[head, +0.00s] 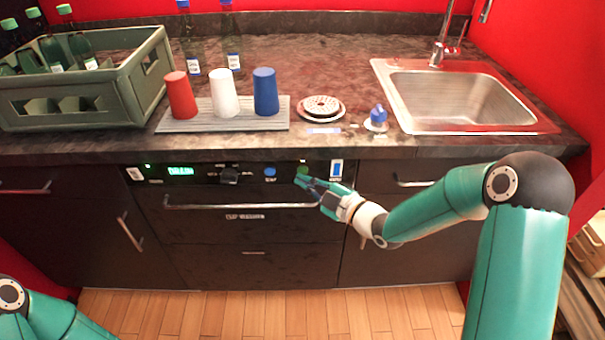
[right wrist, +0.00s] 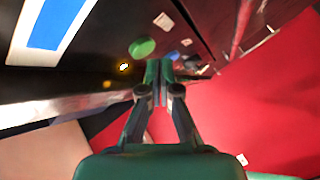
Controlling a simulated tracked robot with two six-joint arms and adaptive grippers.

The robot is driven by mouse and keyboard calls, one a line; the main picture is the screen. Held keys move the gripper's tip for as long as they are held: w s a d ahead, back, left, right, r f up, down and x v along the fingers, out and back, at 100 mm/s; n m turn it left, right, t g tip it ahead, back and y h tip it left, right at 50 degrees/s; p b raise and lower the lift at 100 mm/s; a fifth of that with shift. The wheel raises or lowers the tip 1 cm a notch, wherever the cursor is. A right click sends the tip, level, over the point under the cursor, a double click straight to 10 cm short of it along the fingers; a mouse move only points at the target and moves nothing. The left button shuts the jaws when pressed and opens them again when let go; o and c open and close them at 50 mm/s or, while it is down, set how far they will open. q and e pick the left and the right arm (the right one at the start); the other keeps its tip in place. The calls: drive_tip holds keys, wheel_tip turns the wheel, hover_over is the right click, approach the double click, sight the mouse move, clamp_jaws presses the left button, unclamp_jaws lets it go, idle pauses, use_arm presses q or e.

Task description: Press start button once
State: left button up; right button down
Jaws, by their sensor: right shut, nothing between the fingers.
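A control panel (head: 200,174) runs along the counter front, with a lit green display (head: 180,170), a dark knob (head: 229,176), a blue button (head: 270,172) and a green button (head: 303,169). I cannot read which button is labelled start. My right gripper (head: 304,182) is shut and empty, with its tips just below the green button. In the right wrist view the green button (right wrist: 142,48) lies just above and left of the fingertips (right wrist: 159,72). Whether they touch it is unclear. Only part of my left arm shows at bottom left; its gripper is out of view.
A handle bar (head: 235,206) sticks out below the panel. A blue-and-white label (head: 336,169) is right of the green button. On the counter are a bottle crate (head: 120,85), a mat (head: 200,123) with three cups, and a sink (head: 455,95).

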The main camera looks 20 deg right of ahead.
drive_tip(key=shift+s, duration=0.2)
drive_tip(key=s+b, duration=0.1)
drive_tip(key=s, duration=0.1)
drive_tip(key=s+a+b, duration=0.1)
drive_tip(key=s, duration=0.1)
drive_tip(key=shift+s+a+b, duration=0.2)
drive_tip(key=shift+s+b, duration=0.1)
drive_tip(key=shift+b, duration=0.05)
idle(0.8)
